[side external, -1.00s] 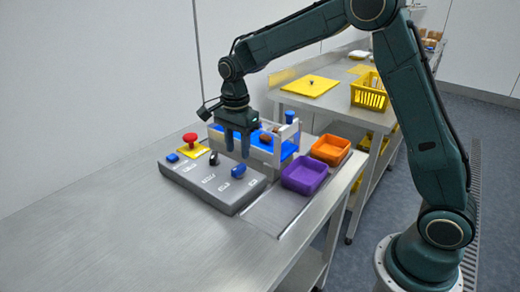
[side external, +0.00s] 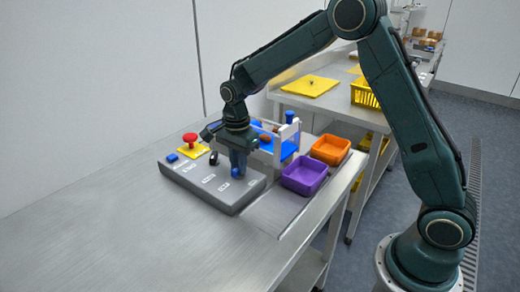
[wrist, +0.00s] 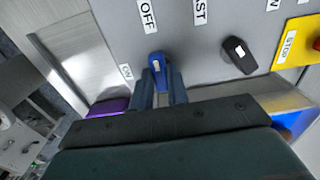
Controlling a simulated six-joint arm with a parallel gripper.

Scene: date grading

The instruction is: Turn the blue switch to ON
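The blue switch (wrist: 158,66) is on the grey panel (side external: 187,187), with its white-marked end towards the OFF label (wrist: 147,15) in the wrist view. The ON label (wrist: 126,71) is to its left there. My gripper (wrist: 162,84) is down at the switch, with one finger on each side of its handle. The gap beside the handle looks very small, and I cannot tell whether the fingers press on it. In the side view my gripper (side external: 238,165) hides most of the switch.
A black knob (wrist: 238,50) is to the right of the switch in the wrist view. A purple tray (side external: 303,176) and an orange tray (side external: 330,149) are on the right. The table front is clear.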

